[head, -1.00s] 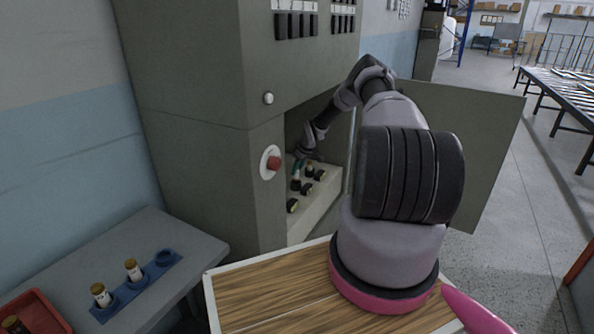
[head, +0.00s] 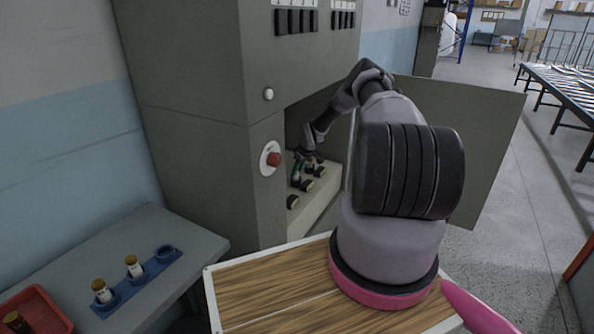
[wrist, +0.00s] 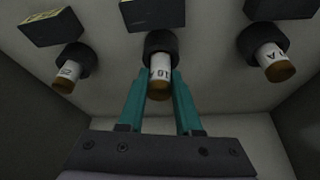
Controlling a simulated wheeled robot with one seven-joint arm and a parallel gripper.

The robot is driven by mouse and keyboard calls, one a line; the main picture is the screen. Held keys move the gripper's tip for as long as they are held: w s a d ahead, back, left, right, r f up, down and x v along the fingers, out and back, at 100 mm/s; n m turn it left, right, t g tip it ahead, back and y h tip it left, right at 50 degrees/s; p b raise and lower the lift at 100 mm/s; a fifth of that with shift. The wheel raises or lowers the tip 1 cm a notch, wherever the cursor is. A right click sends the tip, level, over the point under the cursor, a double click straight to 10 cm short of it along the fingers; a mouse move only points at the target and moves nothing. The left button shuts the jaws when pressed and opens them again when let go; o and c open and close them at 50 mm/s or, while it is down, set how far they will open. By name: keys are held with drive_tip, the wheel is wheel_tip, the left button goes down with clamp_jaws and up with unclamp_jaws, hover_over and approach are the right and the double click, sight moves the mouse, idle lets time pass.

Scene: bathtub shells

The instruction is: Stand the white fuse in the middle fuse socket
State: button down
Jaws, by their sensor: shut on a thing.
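The white fuse (wrist: 160,78), with a brown cap and "10" on its side, is between the two teal fingers of my gripper (wrist: 161,74) in the wrist view. My gripper is shut on it. The fuse's far end meets the black middle fuse socket (wrist: 158,41) and lines up with it; how deep it sits I cannot tell. In the head view my gripper (head: 296,169) is inside the cabinet opening, over the sockets, and the fuse there is too small to make out.
Fuses stand in the left socket (wrist: 75,55) and the right socket (wrist: 262,40), close on either side. The cabinet wall (head: 268,205) and open door (head: 490,130) flank the arm. A blue rack (head: 135,285) with two fuses and a red tray (head: 45,309) lie on the bench.

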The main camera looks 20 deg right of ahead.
drive_tip(key=shift+f, duration=0.85)
drive_tip(key=c, duration=0.5)
unclamp_jaws()
drive_tip(key=v, duration=1)
drive_tip(key=shift+s+r, duration=0.1)
drive_tip(key=shift+r, duration=0.3)
